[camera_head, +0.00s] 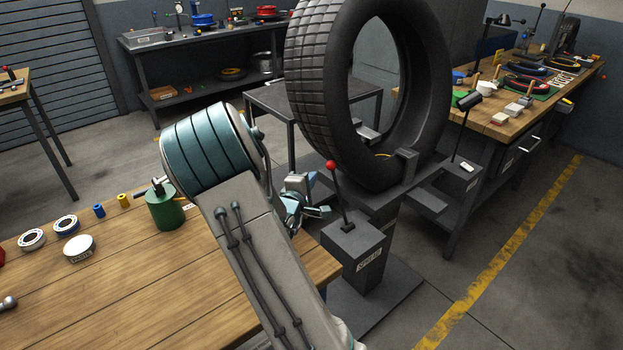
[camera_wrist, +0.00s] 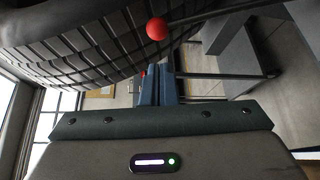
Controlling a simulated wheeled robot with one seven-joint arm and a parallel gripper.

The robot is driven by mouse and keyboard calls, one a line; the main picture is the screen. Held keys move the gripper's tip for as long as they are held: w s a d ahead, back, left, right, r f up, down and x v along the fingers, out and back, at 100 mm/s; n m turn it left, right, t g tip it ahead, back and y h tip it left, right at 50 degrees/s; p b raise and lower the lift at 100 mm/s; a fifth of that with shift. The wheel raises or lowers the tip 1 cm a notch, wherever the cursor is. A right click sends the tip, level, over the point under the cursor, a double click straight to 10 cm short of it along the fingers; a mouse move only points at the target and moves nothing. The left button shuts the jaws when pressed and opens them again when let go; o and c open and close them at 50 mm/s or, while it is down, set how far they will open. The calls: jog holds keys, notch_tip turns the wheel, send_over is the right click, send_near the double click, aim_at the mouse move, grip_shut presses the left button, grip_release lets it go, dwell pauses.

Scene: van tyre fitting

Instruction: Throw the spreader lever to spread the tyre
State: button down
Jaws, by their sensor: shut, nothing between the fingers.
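The spreader lever (camera_head: 339,192) has a dark shaft and a red knob (camera_head: 331,164). It stands on a grey box labelled SPREAD (camera_head: 352,246), its shaft leaning slightly left. The tyre (camera_head: 310,75) stands upright on its stand behind the lever. My gripper (camera_head: 322,210) is shut and empty, just left of the lever shaft and below the knob. In the wrist view my blue fingers (camera_wrist: 158,84) are together. The red knob (camera_wrist: 157,28) is above their tips there, apart from them, with the shaft running right. The tyre tread (camera_wrist: 80,45) fills the upper left.
A wooden table (camera_head: 130,290) with a green cylinder (camera_head: 165,208) and several small items lies under and left of my arm. Open floor lies at the lower right.

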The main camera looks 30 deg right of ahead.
jog(key=x, duration=0.7)
jog(key=shift+w+d, duration=0.2)
jog(key=shift+d, duration=0.15)
jog(key=shift+a, duration=0.15)
